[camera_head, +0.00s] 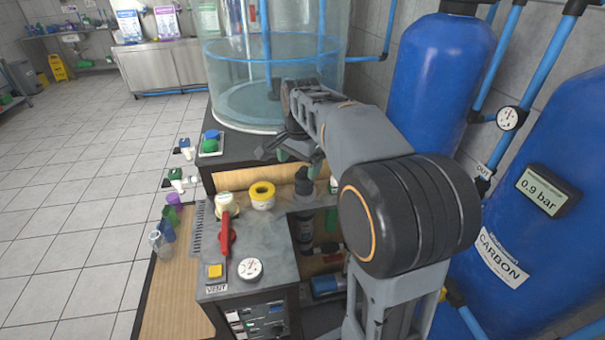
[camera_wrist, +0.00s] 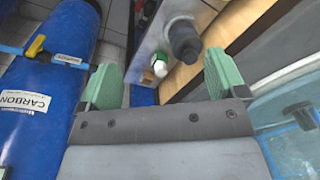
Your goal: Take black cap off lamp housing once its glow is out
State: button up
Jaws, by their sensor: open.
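A black cap (camera_head: 304,182) stands upright at the right edge of the grey worktop in the head view. In the wrist view the dark cap (camera_wrist: 184,42) sits on a pale collar, beyond and between the fingers. The lamp housing under it is mostly hidden, and I see no glow around the cap. My gripper (camera_head: 298,163) hangs above the cap in the head view, with green fingertips. In the wrist view my gripper (camera_wrist: 163,76) is open and empty, with its fingers wide apart and clear of the cap.
A white and green item (camera_wrist: 160,63) stands close beside the cap. A yellow tape roll (camera_head: 262,195), a red-handled valve (camera_head: 226,232) and a gauge (camera_head: 250,269) are on the worktop. Blue tanks (camera_head: 440,85) stand at right, a clear tank (camera_head: 235,60) behind.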

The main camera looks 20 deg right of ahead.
aim_at(304, 168)
jog(key=w+d+m+g+p, duration=0.1)
jog(key=w+d+m+p, duration=0.1)
jog(key=w+d+m, duration=0.45)
jog(key=shift+m, duration=0.65)
jog(key=f, duration=0.2)
jog(key=w+f, duration=0.1)
jog(key=f, duration=0.1)
jog(key=w+a+f, duration=0.1)
jog(key=f, duration=0.2)
jog(key=shift+w+b, duration=0.2)
jog(key=shift+b, duration=0.1)
jog(key=shift+w+f+p, duration=0.1)
jog(key=shift+f+p, duration=0.5)
jog(key=shift+f, duration=2.5)
jog(key=c, duration=0.8)
